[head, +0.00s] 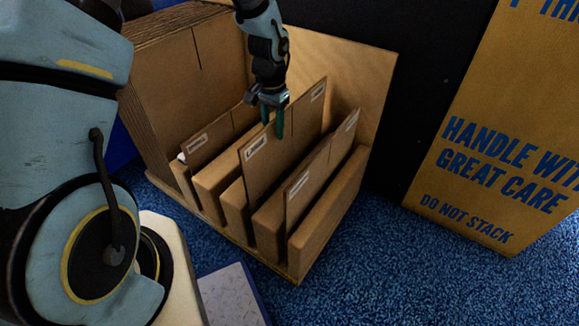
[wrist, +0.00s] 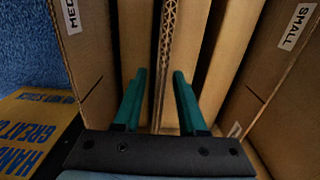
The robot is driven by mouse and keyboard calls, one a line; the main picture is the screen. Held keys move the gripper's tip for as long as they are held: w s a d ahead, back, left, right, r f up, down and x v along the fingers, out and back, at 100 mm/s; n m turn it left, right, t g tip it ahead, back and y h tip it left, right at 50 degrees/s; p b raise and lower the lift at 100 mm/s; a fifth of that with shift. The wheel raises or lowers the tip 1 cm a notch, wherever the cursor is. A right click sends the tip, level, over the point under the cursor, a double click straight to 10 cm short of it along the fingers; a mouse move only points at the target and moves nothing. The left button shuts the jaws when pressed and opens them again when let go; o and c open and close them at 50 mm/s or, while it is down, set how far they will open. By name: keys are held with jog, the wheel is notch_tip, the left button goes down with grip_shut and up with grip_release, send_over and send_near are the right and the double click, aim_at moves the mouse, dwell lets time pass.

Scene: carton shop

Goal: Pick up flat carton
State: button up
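Three flat brown cartons stand upright in a wooden slotted rack (head: 322,229). The middle carton (head: 300,121) is the tallest; its label is too small to read in the head view. My gripper (head: 272,122) is over its top edge, pointing down. In the wrist view my gripper's green fingers (wrist: 156,98) are apart, with the middle carton's corrugated edge (wrist: 167,45) between them. A gap shows beside the edge, so the gripper is open. The carton labelled MED (wrist: 85,45) is at left in the wrist view, and the one labelled SMALL (wrist: 283,75) at right.
A stack of large folded cartons (head: 190,85) stands behind the rack at left. A yellow box with "HANDLE WITH GREAT CARE" (head: 500,140) stands at right. Wooden dividers (head: 325,215) separate the slots. Blue carpet (head: 390,260) is clear at front right.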

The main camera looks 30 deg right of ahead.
grip_shut()
dwell(1.2)
